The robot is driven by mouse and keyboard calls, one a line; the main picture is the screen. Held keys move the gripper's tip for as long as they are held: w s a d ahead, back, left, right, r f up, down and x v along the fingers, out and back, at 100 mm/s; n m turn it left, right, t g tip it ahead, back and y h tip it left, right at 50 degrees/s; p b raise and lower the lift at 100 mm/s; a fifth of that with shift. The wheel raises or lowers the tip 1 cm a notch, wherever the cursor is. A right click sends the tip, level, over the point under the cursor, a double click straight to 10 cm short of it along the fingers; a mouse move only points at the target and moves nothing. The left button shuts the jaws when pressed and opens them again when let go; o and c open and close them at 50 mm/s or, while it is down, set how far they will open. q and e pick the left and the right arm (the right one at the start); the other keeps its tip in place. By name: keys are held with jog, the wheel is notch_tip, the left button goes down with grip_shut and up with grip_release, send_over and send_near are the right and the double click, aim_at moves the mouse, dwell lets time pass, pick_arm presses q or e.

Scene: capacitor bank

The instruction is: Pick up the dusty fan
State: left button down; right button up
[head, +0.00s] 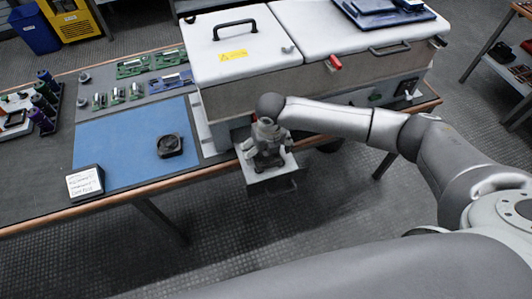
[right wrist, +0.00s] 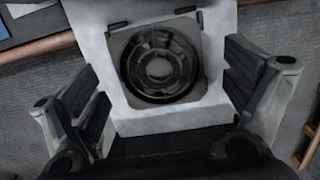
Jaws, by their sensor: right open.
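A round grey-black fan (right wrist: 160,64), dull and greyish as if dusty, sits in a square recess of a white bracket (right wrist: 118,112) in the right wrist view. In the head view this bracket (head: 276,187) sticks out from the front of the white machine, and my right gripper largely covers the fan. My right gripper (head: 268,158) is over the bracket, and its open fingers stand on either side of the bracket in the wrist view, holding nothing. A second, dark fan (head: 170,146) lies on the blue mat (head: 115,150). My left gripper is out of view.
The white machine (head: 245,70) with lids and handles stands behind the bracket. A white note block (head: 85,183) sits at the mat's front left corner. Green circuit boards (head: 133,67) lie behind the mat. The table's front edge (head: 165,177) runs beside the bracket, with open floor in front.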

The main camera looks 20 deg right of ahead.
jog(key=shift+f, duration=0.6)
jog(key=c, duration=1.1)
jog(key=shift+r, duration=0.1)
